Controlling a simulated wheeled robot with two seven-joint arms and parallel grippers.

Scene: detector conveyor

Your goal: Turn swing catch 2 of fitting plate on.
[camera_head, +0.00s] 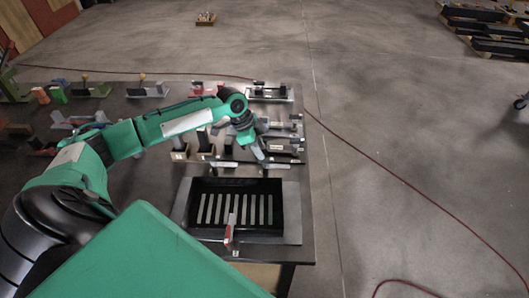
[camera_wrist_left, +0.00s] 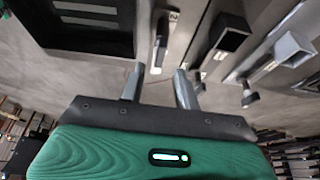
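My left gripper (camera_head: 259,151) is above the table beyond the black slotted tray. In the left wrist view its two grey fingers (camera_wrist_left: 159,73) are apart, with nothing held between them. A dark lever (camera_wrist_left: 160,42), which looks like swing catch 2, sits on a light grey plate strip (camera_wrist_left: 182,35) just beyond the fingertips. A small label reading 2 is beside its far end. The lever lines up with the gap between the fingers; I cannot tell whether they touch it. In the head view the arm and gripper partly hide this area. My right gripper is not in view.
The black slotted tray (camera_head: 237,236) lies at the table's near right. Other fixtures with dark blocks (camera_head: 270,91) stand along the back edge. In the left wrist view a square-ended post (camera_wrist_left: 232,28) and a grey bar (camera_wrist_left: 290,50) stand right of the lever.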

